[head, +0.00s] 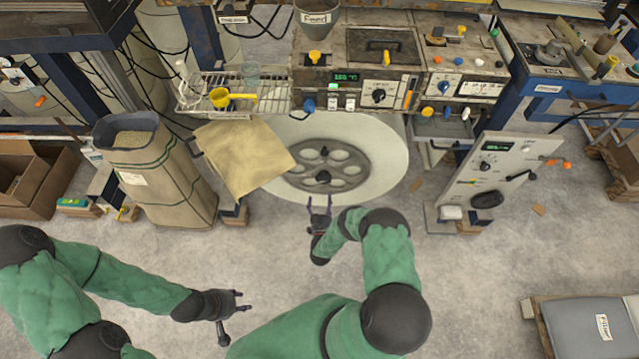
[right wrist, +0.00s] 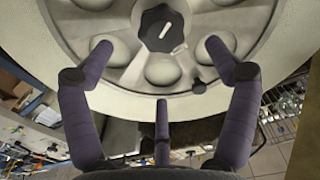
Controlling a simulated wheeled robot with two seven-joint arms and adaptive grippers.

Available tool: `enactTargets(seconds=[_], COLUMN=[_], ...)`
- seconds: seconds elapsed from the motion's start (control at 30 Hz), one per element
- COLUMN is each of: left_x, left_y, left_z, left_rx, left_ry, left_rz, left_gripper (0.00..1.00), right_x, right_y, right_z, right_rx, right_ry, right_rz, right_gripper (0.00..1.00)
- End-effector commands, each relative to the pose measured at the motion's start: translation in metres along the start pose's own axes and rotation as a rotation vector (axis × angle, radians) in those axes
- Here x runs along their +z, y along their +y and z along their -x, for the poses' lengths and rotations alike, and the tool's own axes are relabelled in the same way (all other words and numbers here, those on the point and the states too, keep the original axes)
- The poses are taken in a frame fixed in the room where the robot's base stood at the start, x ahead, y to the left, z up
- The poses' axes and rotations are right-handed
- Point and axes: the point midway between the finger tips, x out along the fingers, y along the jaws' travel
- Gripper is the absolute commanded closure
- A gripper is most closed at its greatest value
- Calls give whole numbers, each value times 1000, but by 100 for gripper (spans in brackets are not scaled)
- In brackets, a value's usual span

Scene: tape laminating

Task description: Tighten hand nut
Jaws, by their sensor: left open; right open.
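A black lobed hand nut (right wrist: 160,28) with a white line sits on a round grey plate (right wrist: 140,84) with pale oval openings. The head view shows the plate inside a wide pale ring (head: 388,150), with a dark knob (head: 323,178) towards its near side and another dark knob (head: 323,152) further back. My right gripper (head: 320,203) is open at the near edge of the ring. In the right wrist view its purple fingers (right wrist: 150,62) are spread, with the nut beyond them and apart from them. My left gripper (head: 236,301) is open and empty over the floor.
A tan sheet (head: 245,157) overlaps the ring's left side, beside a sack (head: 160,180). A control panel (head: 500,165) stands right. Machinery (head: 375,75) borders the back; the near floor is largely clear.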

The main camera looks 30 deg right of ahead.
Motion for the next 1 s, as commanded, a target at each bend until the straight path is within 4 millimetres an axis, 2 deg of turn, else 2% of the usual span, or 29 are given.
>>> enactTargets(seconds=[0.3,0.5,0.7,0.97,1.0], left_x=[0,-1,-1,-1,-1], left_y=[-6,-8,-9,-9,-9], left_z=[-16,-23,-25,-25,-25], left_rx=[0,0,0,0,0], left_ry=[0,0,0,0,0], left_rz=[0,0,0,0,0], left_gripper=[59,59,59,59,59], right_x=[2,2,1,0,0], right_y=[-1,-1,-1,-1,-1], right_z=[-56,-82,-93,-94,-94], right_rx=[-2,-1,-2,-2,-2], right_ry=[1,-1,-3,-3,-3], right_rz=[-1,-1,-1,-1,-1], right_gripper=[13,13,13,13,21])
